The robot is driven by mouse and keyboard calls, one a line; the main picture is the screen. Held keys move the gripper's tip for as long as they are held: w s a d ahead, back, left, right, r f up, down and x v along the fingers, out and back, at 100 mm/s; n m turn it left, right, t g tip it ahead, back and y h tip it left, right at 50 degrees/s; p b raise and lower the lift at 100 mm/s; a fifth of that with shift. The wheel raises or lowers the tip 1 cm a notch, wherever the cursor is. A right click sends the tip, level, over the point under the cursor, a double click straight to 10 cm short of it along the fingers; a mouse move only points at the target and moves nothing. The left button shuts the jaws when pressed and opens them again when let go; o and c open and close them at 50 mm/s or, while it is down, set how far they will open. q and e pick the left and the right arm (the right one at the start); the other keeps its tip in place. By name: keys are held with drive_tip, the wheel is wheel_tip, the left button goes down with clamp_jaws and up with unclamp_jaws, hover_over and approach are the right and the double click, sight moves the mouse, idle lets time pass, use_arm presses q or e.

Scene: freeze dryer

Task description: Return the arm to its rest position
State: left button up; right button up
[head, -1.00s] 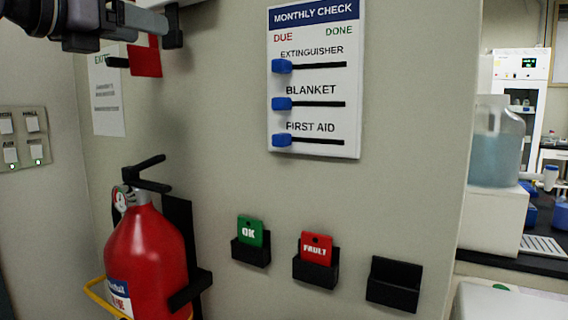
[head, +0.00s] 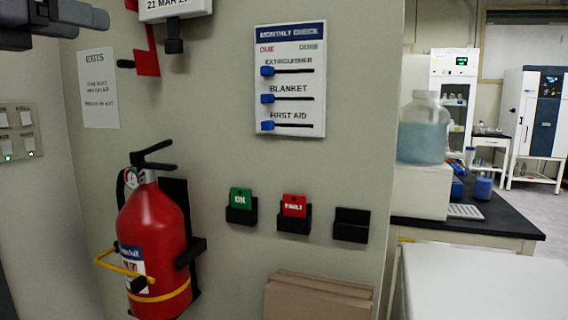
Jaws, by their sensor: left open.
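My left gripper (head: 92,24) is at the top left corner of the head view, partly cut off by the frame edge. Its jaws are open, with nothing seen between them. It is in front of the wall, above the white EXITS sheet (head: 98,88) and left of a red piece with black ends (head: 147,64). My right gripper is not in view.
A red extinguisher (head: 152,235) hangs at the lower left. A monthly check board (head: 290,80) with blue sliders is on the wall. Below it are a green OK tag (head: 241,197), a red FAULT tag (head: 294,206) and an empty black holder (head: 351,225). Brown boxes (head: 318,297) stand below.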

use_arm(q)
drive_tip(key=w+d+f+g+h+p, duration=0.1)
drive_tip(key=w+d+f+g+h, duration=0.2)
drive_tip(key=d+f, duration=0.5)
drive_tip(key=w+d+f+g+h+p, duration=0.1)
drive_tip(key=d+f+g+h, duration=0.35)
drive_tip(key=d+f, duration=0.25)
drive_tip(key=s+d+f+n+t+h+p, duration=0.1)
drive_tip(key=d+f+n+t+h+p, duration=0.25)
drive_tip(key=f+n, duration=0.65)
drive_tip(key=s+a+f+n+t+y+p, duration=0.15)
drive_tip(key=s+a+f+n+y, duration=0.35)
drive_tip(key=f+n, duration=0.65)
drive_tip(key=s+a+f+n+t+y+p, duration=0.1)
drive_tip(key=s+f+n+t+y, duration=0.15)
drive_tip(key=f+n+y, duration=0.85)
drive_tip(key=s+a+f+n+g+p, duration=0.2)
drive_tip(key=s+f+n+g, duration=0.3)
drive_tip(key=s+f, duration=1.2)
drive_tip(key=shift+s+a+f+g, duration=0.35)
drive_tip(key=shift+a+f+g, duration=0.3)
drive_tip(key=shift+f, duration=0.25)
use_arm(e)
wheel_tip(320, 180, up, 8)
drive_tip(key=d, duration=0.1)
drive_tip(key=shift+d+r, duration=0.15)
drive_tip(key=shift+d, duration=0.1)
